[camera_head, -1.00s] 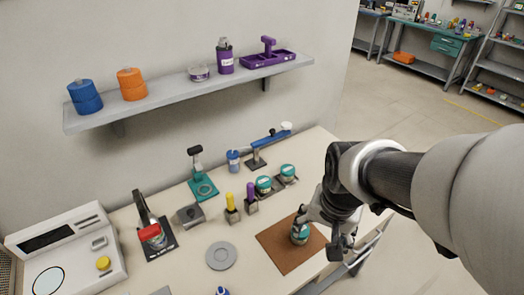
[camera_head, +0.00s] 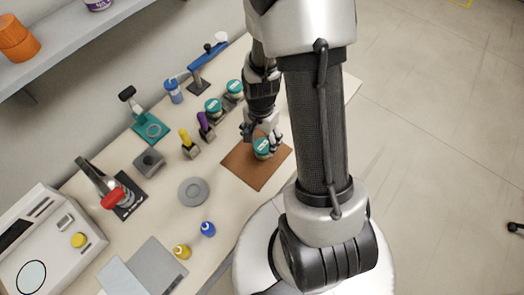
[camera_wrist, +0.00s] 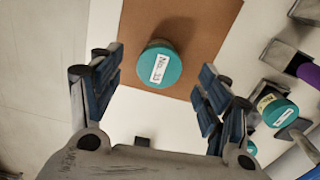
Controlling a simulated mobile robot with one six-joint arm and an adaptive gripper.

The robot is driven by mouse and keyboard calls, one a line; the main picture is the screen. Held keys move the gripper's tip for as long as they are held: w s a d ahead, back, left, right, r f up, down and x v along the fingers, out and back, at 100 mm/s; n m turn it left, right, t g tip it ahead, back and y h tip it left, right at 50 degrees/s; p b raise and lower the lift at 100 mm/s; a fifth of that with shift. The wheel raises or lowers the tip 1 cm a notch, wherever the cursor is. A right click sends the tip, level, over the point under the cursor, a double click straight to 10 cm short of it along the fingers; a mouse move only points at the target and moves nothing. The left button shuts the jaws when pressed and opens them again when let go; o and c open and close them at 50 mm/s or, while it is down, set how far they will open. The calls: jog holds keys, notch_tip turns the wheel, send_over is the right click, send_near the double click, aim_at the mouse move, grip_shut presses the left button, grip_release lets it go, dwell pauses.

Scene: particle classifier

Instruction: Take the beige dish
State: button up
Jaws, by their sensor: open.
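I cannot make out a clearly beige dish in either view. A round grey dish-like disc (camera_head: 193,191) lies flat on the table, left of the brown mat. A jar with a teal lid and white label (camera_head: 263,148) stands on the brown mat (camera_head: 240,170). My gripper (camera_head: 262,135) is at this jar, partly hiding it. In the wrist view the teal lid (camera_wrist: 160,68) shows between the two spread fingers of my gripper (camera_wrist: 157,66). The fingers do not visibly touch it. The gripper is open and empty.
Two more teal-lidded jars (camera_head: 214,105) stand behind the mat. Yellow and purple handled tools (camera_head: 188,143), a teal stand (camera_head: 150,128), a red-topped item (camera_head: 112,198), a scale-like device (camera_head: 40,250) and small blue and yellow bottles (camera_head: 208,229) share the table. A shelf (camera_head: 60,60) overhangs the back.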

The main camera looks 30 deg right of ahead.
aim_at(262, 147)
jog(key=f+b, duration=0.1)
jog(key=f, duration=0.2)
jog(key=f+b, duration=0.1)
jog(key=f, duration=0.1)
jog(key=f+b, duration=0.1)
jog(key=f, duration=0.2)
jog(key=shift+w+d+f, duration=0.2)
jog(key=shift+w+f, duration=0.05)
jog(key=shift+f, duration=0.05)
jog(key=shift+r, duration=0.1)
jog(key=shift+c, duration=0.2)
jog(key=c, duration=1.1)
